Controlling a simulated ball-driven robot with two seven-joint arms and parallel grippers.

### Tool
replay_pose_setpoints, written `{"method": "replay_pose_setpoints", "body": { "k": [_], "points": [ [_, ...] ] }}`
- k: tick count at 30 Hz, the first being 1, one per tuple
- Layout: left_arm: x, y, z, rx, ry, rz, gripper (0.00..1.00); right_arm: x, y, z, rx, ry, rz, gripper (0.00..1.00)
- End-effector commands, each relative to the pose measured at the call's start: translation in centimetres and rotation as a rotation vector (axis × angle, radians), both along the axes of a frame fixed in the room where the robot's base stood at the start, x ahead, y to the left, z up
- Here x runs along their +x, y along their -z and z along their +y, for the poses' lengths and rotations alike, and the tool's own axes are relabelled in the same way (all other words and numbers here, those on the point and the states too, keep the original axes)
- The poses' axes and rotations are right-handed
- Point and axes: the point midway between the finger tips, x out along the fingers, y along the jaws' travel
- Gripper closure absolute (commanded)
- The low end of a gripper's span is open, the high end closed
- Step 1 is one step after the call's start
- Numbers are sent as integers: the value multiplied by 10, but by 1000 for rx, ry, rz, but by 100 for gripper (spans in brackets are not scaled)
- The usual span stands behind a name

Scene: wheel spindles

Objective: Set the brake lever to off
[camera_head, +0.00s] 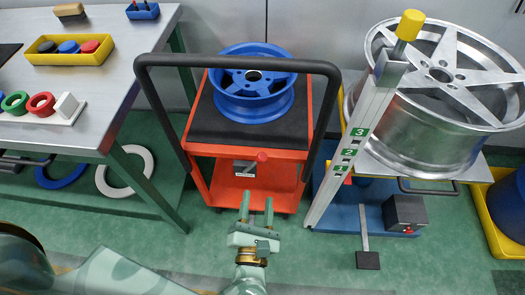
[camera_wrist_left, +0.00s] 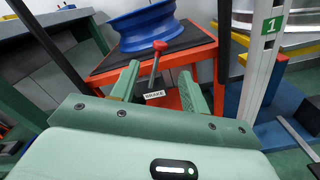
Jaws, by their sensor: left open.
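The brake lever has a red knob (camera_head: 262,157) on a thin rod, on the front of an orange cart (camera_head: 210,150). In the left wrist view the knob (camera_wrist_left: 160,46) stands up at the top of its tilted rod, above a white plate (camera_wrist_left: 154,95) reading BRAKE. A dark box (camera_head: 244,169) with a label sits below the knob in the head view. My left gripper (camera_head: 256,204) is open and empty, low in front of the cart. In the left wrist view its fingers (camera_wrist_left: 158,82) appear on either side of the rod; contact cannot be told. My right gripper is not in view.
A blue wheel rim (camera_head: 252,85) lies on the cart's black top, inside a black push handle (camera_head: 235,60). A numbered post (camera_head: 352,145) and a large silver wheel (camera_head: 425,100) stand to the right. A grey workbench (camera_head: 110,75) is at left. Green floor is open in front.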

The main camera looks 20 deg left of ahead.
Motion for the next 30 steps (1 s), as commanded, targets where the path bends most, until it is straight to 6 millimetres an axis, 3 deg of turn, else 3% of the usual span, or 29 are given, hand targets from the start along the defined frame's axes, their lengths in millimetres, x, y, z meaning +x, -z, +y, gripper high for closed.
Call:
{"method": "replay_pose_setpoints", "body": {
  "k": [4,9,15,21,29,30],
  "points": [
    [37,3,11,3,-1,-1,54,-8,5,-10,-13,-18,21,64],
    [79,3,23,5,0,1,54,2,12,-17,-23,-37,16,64],
    [114,3,33,8,1,2,54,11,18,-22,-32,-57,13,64],
    [129,1,37,8,4,2,54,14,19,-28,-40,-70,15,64],
    [130,1,37,9,3,2,54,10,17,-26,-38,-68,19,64],
    [130,1,37,9,3,2,63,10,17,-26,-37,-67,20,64]
  ]
}}
